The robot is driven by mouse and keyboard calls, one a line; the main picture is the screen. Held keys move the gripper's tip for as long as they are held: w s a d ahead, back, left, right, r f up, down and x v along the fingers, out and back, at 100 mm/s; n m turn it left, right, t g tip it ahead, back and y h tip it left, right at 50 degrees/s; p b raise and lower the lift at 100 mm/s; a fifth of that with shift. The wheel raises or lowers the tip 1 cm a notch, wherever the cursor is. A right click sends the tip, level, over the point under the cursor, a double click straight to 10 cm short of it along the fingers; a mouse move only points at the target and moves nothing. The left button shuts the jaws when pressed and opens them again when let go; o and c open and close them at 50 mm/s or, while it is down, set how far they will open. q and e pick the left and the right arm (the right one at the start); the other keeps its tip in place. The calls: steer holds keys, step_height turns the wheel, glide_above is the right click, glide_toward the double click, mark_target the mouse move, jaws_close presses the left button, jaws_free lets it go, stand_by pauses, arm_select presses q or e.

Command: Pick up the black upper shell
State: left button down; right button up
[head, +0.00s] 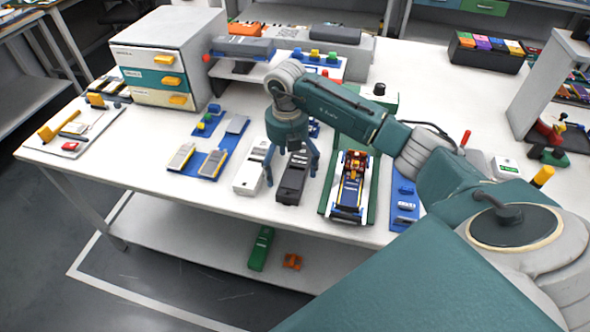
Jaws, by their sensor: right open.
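The black upper shell (291,188) lies on the white table near its front edge, just left of the green tray. My right gripper (292,172) points down above the shell with its blue fingers spread, one on each side of it in the picture. The gripper is open. Whether the fingers touch the shell, I cannot tell. The gripper's body hides the area just behind the shell. My left gripper is not in view.
A white shell (250,174) lies close to the left. A green tray (327,198) holding a colourful assembly (350,180) is close on the right. Blue trays (213,167) with grey cells lie further left. A drawer cabinet (160,62) stands at the back left.

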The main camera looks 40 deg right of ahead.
mark_target(289, 175)
step_height(289, 175, down, 3)
steer(key=shift+r+p, duration=0.1)
steer(key=shift+p, duration=0.3)
steer(key=shift+f, duration=0.65)
steer(key=c, duration=1.1)
steer(key=shift+c, duration=0.9)
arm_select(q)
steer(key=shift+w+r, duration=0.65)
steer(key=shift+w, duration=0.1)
arm_select(e)
steer(key=shift+d+r, duration=0.1)
steer(key=shift+r, duration=0.05)
steer(key=shift+r, duration=0.25)
steer(key=shift+s+a+r+b, duration=0.1)
steer(key=shift+a+r+b, duration=0.1)
steer(key=shift+r+b, duration=0.85)
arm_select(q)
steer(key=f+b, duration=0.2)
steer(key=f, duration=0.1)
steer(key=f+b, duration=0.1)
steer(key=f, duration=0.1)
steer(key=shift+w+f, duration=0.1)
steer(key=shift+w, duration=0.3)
arm_select(e)
steer(key=s+a, duration=1.1)
steer(key=a, duration=0.2)
steer(key=shift+s+a+r, duration=0.2)
steer(key=shift+s+r, duration=0.05)
steer(key=shift+r, duration=0.05)
